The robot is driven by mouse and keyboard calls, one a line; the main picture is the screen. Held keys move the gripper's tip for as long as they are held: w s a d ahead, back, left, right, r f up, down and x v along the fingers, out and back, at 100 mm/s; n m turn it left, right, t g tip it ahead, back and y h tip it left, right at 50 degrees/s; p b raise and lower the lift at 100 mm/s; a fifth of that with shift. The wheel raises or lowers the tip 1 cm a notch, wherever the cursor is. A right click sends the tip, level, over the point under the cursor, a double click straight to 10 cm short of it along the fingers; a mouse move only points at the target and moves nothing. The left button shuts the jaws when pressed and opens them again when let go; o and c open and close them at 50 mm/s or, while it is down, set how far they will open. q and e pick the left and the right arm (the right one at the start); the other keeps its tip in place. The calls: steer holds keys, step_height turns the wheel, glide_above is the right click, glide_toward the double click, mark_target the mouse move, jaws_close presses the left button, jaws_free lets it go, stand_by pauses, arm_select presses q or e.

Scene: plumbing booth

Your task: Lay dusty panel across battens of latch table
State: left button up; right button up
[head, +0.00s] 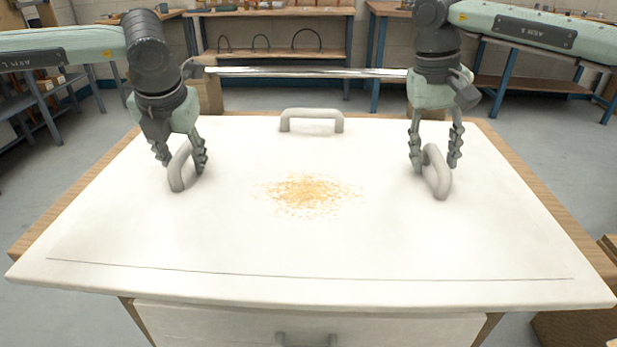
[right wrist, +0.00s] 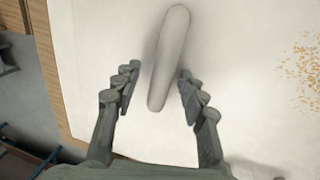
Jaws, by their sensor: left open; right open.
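The dusty panel (head: 300,240) is a broad white board with a patch of yellowish dust (head: 310,193) at its middle. It lies flat on a wood-edged table (head: 555,215); no battens show. Grey handles stand on the panel's left (head: 177,175), right (head: 437,178) and far side (head: 311,115). My left gripper (head: 181,164) is open, its fingers on either side of the left handle. My right gripper (head: 433,166) is open, its fingers to either side of the right handle. In the right wrist view this handle (right wrist: 170,58) runs between and beyond the fingertips, with a gap on each side.
A shiny metal bar (head: 305,72) spans between my wrists beyond the panel; its attachment is unclear. A white drawer front (head: 230,325) with a grey handle is below the near edge. Wooden benches (head: 275,55) stand behind. A wooden box (head: 575,325) is at lower right.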

arm_select(q)
jaws_close()
arm_select(e)
jaws_close()
arm_select(q)
steer(key=shift+w+r, duration=0.1)
steer(key=shift+r, duration=0.1)
arm_select(e)
steer(key=shift+r, duration=0.2)
